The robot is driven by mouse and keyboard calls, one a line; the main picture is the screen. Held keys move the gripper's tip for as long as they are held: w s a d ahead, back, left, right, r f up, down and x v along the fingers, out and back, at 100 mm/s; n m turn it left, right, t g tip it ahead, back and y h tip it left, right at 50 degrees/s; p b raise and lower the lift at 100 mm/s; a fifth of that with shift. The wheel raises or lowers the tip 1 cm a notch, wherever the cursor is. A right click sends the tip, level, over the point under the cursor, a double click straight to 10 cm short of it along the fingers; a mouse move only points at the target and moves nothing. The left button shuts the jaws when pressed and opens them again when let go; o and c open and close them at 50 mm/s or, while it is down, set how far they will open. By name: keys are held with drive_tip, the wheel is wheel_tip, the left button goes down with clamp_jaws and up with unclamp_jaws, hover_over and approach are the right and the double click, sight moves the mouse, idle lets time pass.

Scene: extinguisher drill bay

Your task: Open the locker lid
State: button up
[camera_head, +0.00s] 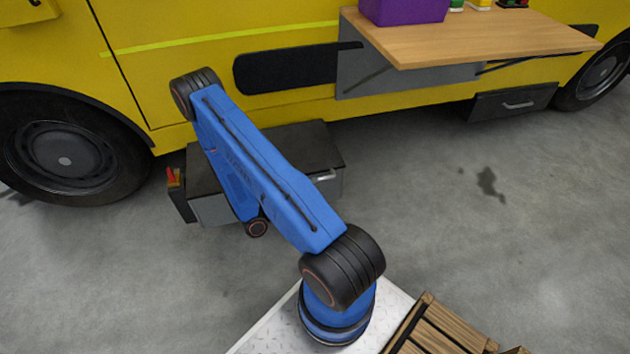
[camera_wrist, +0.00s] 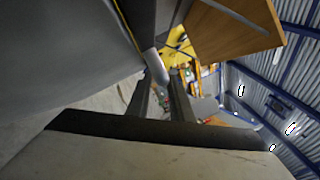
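The locker is a low grey box with a dark lid (camera_head: 300,143), beside the yellow truck in the head view. Its lid lies flat and closed. A silver handle (camera_head: 325,177) shows on its front, its left part hidden behind my blue arm. My arm also hides my gripper in the head view. In the wrist view the two dark fingers of my gripper (camera_wrist: 163,80) are close together, with the silver handle (camera_wrist: 154,62) at their tips, filling the narrow gap. The locker's grey front (camera_wrist: 65,50) fills the left of that view.
A wooden shelf (camera_head: 480,38) with a purple box (camera_head: 405,10) juts from the truck at upper right. A slatted wooden piece (camera_head: 435,335) lies at lower right. The floor right of the locker is clear.

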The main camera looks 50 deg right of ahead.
drive_tip(key=shift+x, duration=1.25)
clamp_jaws()
drive_tip(key=shift+r, duration=0.15)
